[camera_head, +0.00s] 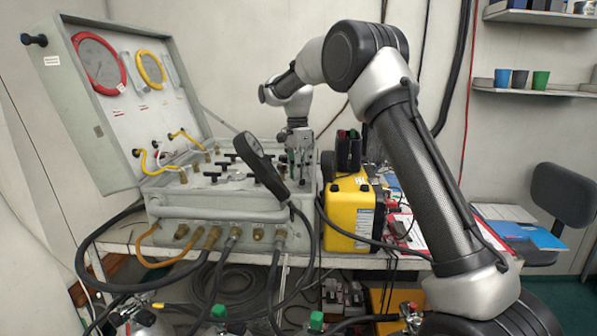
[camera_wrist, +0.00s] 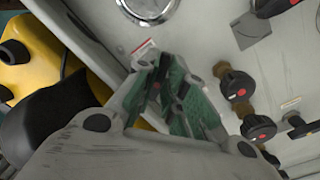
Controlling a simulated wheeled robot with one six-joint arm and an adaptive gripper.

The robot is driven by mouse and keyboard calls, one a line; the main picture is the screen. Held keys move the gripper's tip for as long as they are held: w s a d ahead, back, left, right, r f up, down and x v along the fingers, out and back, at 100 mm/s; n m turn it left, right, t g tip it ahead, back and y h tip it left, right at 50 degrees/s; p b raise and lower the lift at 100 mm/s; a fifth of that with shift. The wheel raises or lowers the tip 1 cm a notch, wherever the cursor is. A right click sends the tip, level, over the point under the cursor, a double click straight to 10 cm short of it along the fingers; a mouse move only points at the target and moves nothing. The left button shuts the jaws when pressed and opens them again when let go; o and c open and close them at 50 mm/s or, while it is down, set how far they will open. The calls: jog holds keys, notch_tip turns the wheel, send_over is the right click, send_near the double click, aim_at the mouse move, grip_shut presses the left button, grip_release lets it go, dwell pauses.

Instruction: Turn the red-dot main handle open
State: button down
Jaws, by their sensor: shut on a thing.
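In the wrist view my gripper (camera_wrist: 172,82) points down at the grey panel face. Its green-padded fingers are closed around a dark handle (camera_wrist: 156,87) with a small red dot, mostly hidden between the pads. In the head view my gripper (camera_head: 298,168) is at the right end of the open panel case (camera_head: 225,207). The held handle cannot be made out there, behind the fingers and a black round gauge. How far the handle is turned cannot be told.
Black knobs on brass stems (camera_wrist: 238,84), some red-marked, stand right of my fingers in the wrist view. A black gauge (camera_head: 258,160) rises in front of my gripper. A yellow case (camera_head: 350,212) stands close right of the panel. Hoses (camera_head: 205,280) hang in front.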

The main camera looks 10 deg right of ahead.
jog(key=n, duration=0.4)
jog(key=shift+s+d+r+n, duration=0.1)
jog(key=shift+s+n, duration=0.1)
jog(key=shift+n, duration=0.1)
jog(key=shift+s+d+n, duration=0.1)
jog(key=shift+d+n, duration=0.1)
jog(key=shift+n, duration=2.4)
jog(key=c, duration=1.5)
grip_release()
jog(key=r, duration=1.2)
jog(key=shift+a, duration=0.3)
